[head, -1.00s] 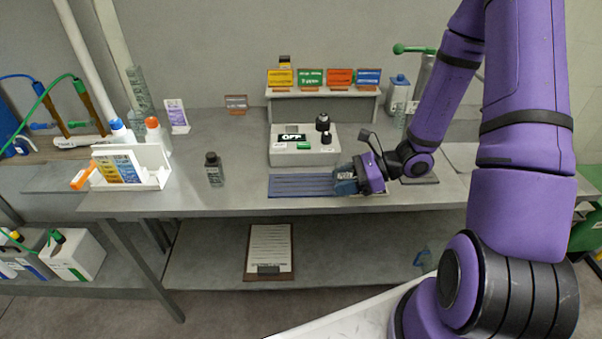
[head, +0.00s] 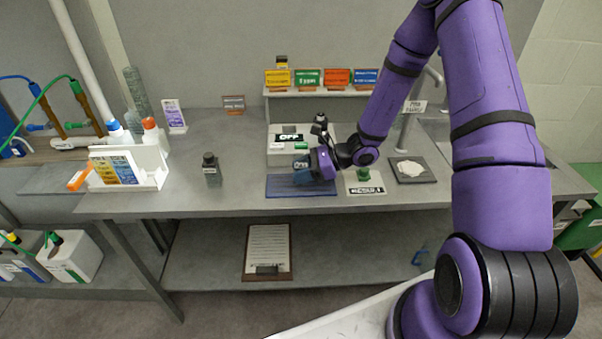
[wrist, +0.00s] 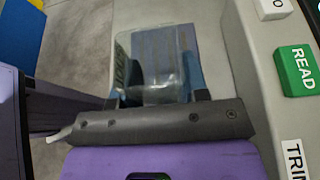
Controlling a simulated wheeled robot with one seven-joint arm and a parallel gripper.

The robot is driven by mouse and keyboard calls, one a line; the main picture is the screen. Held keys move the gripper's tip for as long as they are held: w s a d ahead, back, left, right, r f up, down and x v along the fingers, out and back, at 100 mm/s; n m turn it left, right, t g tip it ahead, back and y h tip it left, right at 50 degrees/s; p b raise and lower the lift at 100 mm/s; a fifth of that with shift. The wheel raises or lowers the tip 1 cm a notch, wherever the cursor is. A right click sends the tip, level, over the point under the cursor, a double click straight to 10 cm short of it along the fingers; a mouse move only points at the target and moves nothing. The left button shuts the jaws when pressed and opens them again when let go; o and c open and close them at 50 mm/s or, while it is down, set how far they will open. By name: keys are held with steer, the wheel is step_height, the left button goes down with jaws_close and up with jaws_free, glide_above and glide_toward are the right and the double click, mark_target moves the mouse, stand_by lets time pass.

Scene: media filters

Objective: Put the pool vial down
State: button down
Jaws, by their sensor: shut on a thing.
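The pool vial (wrist: 152,68) is clear, with dark lettering along its left side in the wrist view. My gripper (wrist: 155,97) is shut on it, with a dark fingertip at each side. In the head view my gripper (head: 306,177) is low over the right part of the blue striped mat (head: 284,191), in front of the grey meter. The mat also shows through and beyond the vial in the wrist view (wrist: 165,37). I cannot tell whether the vial touches the mat.
The grey meter (head: 278,158) with an OFF display stands behind the mat; its green READ button (wrist: 296,70) is close in the wrist view. A dark bottle (head: 212,170) stands to the left. A plate with a green knob (head: 364,176) is at the right. The mat's left part is clear.

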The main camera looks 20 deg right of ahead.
steer(key=shift+f, duration=0.45)
steer(key=shift+f, duration=0.1)
steer(key=c, duration=0.6)
jaws_free()
